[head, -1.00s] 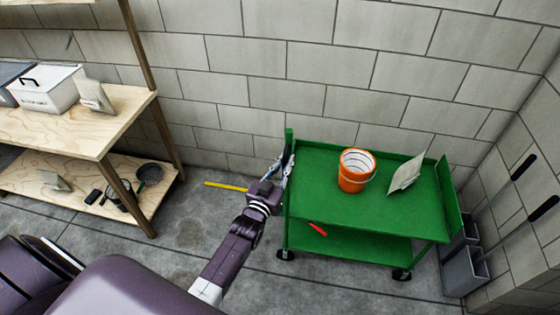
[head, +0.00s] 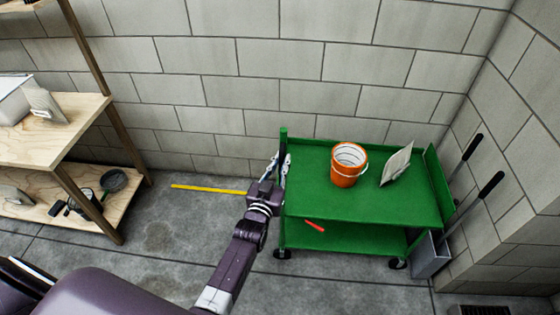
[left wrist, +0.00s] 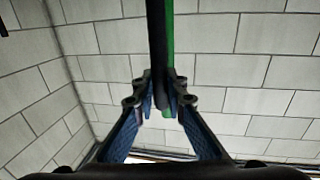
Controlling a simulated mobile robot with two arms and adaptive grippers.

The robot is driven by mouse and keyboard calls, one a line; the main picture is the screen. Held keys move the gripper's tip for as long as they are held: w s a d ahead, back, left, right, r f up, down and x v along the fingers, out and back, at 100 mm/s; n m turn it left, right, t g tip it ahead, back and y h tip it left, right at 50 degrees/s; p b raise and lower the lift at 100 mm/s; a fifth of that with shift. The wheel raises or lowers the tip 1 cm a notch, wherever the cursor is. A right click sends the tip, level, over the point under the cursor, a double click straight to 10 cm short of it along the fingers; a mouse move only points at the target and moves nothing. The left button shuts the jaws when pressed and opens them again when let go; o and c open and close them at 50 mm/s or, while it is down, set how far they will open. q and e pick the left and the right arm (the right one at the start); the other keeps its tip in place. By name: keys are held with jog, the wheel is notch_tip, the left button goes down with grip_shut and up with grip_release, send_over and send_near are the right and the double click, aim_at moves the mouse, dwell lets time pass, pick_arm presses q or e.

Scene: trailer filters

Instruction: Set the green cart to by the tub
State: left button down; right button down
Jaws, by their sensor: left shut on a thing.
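The green cart (head: 325,203) stands on casters along the block wall. My left gripper (head: 279,170) is at the cart's left end, shut on its upright edge. In the left wrist view the fingers (left wrist: 162,98) close around a dark upright bar with a green edge (left wrist: 168,40). An orange bucket (head: 345,172) and a tilted pale packet (head: 396,166) are on the cart's top. A red item (head: 315,225) lies on its lower shelf. My right gripper is out of view.
Wooden shelving (head: 70,130) with boxes and pans is at the left. A yellow strip (head: 208,189) lies on the floor near the wall. Two black-handled tools (head: 475,187) lean at the right wall. A floor grate (head: 480,311) is at the bottom right.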

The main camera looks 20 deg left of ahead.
pick_arm(q)
jog(key=c, duration=2)
grip_release()
jog(key=shift+w+d, duration=0.1)
jog(key=shift+d, duration=0.35)
jog(key=shift+o, duration=0.2)
jog(key=s, duration=1.2)
jog(key=shift+d, duration=0.15)
jog(key=s+d+f+m+g+h, duration=0.15)
jog(key=s+f+g, duration=0.35)
jog(key=f, duration=1)
jog(key=s+d+f+g, duration=0.25)
jog(key=s+f, duration=0.55)
jog(key=f, duration=0.6)
jog(key=s+a+f+g, duration=0.2)
jog(key=s+f, duration=0.4)
jog(key=s, duration=0.4)
jog(key=s+a+f+m+g, duration=0.1)
jog(key=s+a+f+g, duration=0.2)
jog(key=s+f, duration=0.3)
jog(key=s+a+f+g, duration=0.2)
jog(key=s+f+g, duration=0.2)
jog(key=s, duration=1.1)
notch_tip(320, 180, down, 3)
jog(key=shift+s+a+r+y, duration=0.2)
jog(key=shift+s+y, duration=0.05)
jog(key=shift+y, duration=0.2)
